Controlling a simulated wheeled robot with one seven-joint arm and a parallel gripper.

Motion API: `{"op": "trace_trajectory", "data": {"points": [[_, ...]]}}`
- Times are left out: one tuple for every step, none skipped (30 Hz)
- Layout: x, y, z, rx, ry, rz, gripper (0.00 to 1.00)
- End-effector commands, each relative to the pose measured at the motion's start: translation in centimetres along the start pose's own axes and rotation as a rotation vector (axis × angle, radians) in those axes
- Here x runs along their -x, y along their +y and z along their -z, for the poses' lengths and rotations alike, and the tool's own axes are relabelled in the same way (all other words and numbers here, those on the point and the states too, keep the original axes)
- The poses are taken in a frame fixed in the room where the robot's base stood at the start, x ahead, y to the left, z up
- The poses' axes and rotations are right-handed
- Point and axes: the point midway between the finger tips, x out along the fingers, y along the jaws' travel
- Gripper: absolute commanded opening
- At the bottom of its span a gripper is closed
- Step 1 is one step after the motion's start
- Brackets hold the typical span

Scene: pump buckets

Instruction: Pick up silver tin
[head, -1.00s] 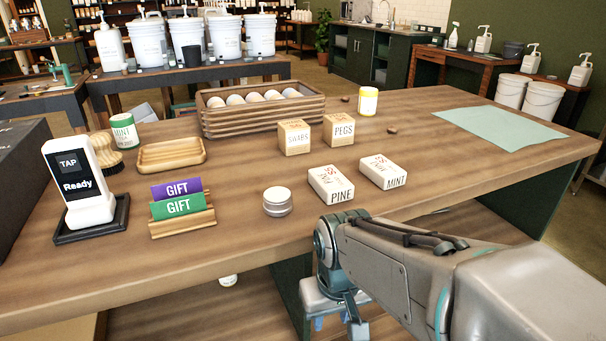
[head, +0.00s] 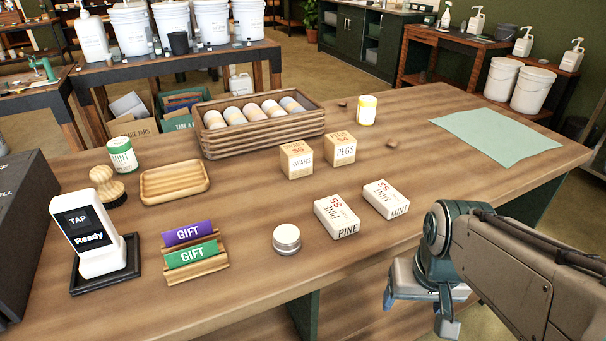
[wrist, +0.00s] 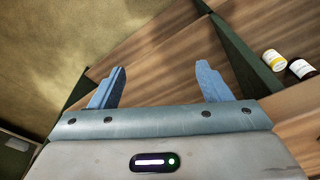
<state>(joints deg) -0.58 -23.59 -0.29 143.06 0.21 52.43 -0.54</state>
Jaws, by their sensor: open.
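The silver tin (head: 287,239) is a small round tin with a pale lid. It stands upright on the wooden counter near its front edge in the head view, between the gift card holder and the PINE box. My gripper (head: 418,309) is beyond the counter's front edge, lower than the top, to the right of the tin and apart from it. In the wrist view my gripper (wrist: 162,88) has its two blue fingers spread with nothing between them. The tin does not show in the wrist view.
The PINE box (head: 337,217) and MINT box (head: 385,199) stand right of the tin. The gift card holder (head: 194,254) is to its left. The counter (head: 245,205) is bare around the tin. The wrist view shows two small bottles (wrist: 300,69) at the right.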

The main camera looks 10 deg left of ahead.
Motion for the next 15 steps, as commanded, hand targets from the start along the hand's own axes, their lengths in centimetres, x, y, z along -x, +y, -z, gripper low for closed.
{"op": "trace_trajectory", "data": {"points": [[3.2, -0.1, 0.5, -0.001, 0.005, 0.001, 0.71], [4.2, -0.1, 0.6, -0.002, 0.007, 0.002, 0.71], [5.4, -0.2, 0.8, -0.005, 0.01, 0.003, 0.71], [6.4, -0.2, 1.0, -0.007, 0.012, 0.004, 0.71], [7.3, -0.3, 1.2, -0.01, 0.014, 0.005, 0.71], [8.6, -0.5, 1.5, -0.014, 0.016, 0.006, 0.71], [9.5, -0.6, 1.7, -0.018, 0.018, 0.007, 0.71], [10.4, -0.7, 1.9, -0.024, 0.019, 0.009, 0.71], [11.6, -1.1, 2.3, -0.032, 0.019, 0.011, 0.71], [12.5, -1.5, 2.6, -0.042, 0.019, 0.013, 0.71], [13.3, -1.8, 3.0, -0.053, 0.019, 0.015, 0.71], [14.5, -2.4, 3.5, -0.07, 0.017, 0.019, 0.71], [15.5, -2.9, 4.0, -0.089, 0.014, 0.022, 0.71], [16.4, -3.7, 4.7, -0.113, 0.009, 0.026, 0.71], [17.1, -4.9, 5.5, -0.152, 0.001, 0.03, 0.71]]}}
